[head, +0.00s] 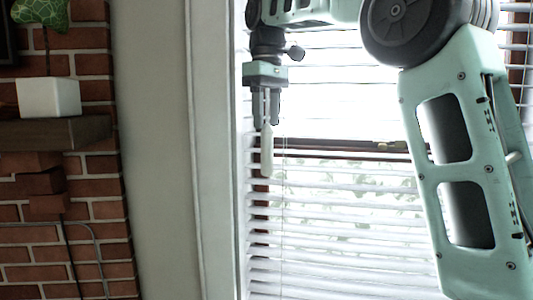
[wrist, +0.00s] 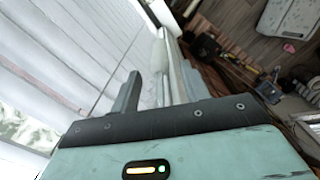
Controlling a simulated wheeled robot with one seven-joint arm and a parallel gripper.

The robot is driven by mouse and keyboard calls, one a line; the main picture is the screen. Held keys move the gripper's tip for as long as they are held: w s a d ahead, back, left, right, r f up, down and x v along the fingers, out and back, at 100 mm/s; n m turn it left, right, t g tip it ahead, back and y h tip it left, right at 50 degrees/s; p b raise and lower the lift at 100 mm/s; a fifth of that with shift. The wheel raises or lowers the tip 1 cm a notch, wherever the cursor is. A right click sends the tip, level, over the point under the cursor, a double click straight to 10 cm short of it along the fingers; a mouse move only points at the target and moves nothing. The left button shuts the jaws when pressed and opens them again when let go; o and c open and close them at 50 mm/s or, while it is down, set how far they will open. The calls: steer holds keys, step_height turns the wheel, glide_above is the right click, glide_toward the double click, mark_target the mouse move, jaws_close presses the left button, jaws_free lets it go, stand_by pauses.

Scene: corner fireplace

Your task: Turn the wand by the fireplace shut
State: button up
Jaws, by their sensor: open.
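The wand (head: 267,152) is a slim, pale rod hanging at the left side of the white window blind (head: 340,215). My gripper (head: 265,122) points down at its upper end, and the wand shows directly below the fingertips. In the wrist view, my gripper (wrist: 158,85) is open, and the pale wand (wrist: 161,58) lies in line with the gap between the fingers. I cannot tell whether either finger touches it. The blind's slats show bright gaps between them, with greenery visible through the lower part.
A brick fireplace wall (head: 95,190) with a wooden mantel (head: 50,133) stands at the left. A white box-shaped pot (head: 48,97) sits on the mantel. A pale wall strip (head: 160,150) separates the bricks from the window. Thin cords hang close to the wand.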

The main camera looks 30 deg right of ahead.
glide_above(267, 175)
steer(key=w, duration=0.1)
steer(key=f, duration=0.7)
steer(key=shift+d+f+p, duration=0.35)
steer(key=shift+f, duration=0.05)
steer(key=c, duration=1)
